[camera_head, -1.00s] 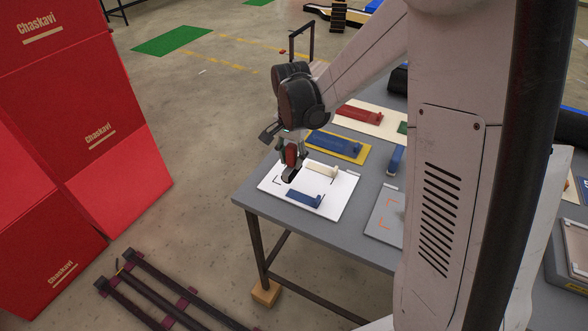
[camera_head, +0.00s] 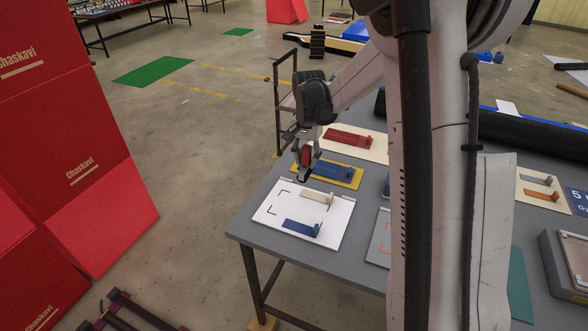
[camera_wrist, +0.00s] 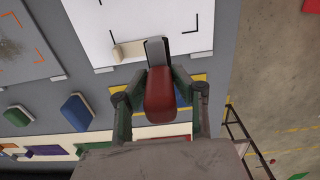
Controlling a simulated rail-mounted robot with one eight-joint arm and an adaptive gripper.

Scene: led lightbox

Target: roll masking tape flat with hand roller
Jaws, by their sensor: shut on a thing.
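My gripper (camera_wrist: 157,93) is shut on a tool with a red handle (camera_wrist: 160,100) and a flat grey, dark-edged end (camera_wrist: 155,52); this looks like the hand roller. In the head view the red tool (camera_head: 306,156) hangs near the back edge of a white board (camera_head: 274,212). A cream piece (camera_head: 317,197) and a blue piece (camera_head: 301,227) lie on this board, beside black corner marks. In the wrist view the cream piece (camera_wrist: 128,52) is just left of the tool's end. I cannot tell which piece is masking tape.
A yellow board with a blue piece (camera_head: 334,170) lies behind the white board, and a cream board with a red piece (camera_head: 347,138) lies farther back. A grey board with orange marks (camera_head: 378,240) is to the right. The grey table's (camera_head: 262,248) left edge is close by.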

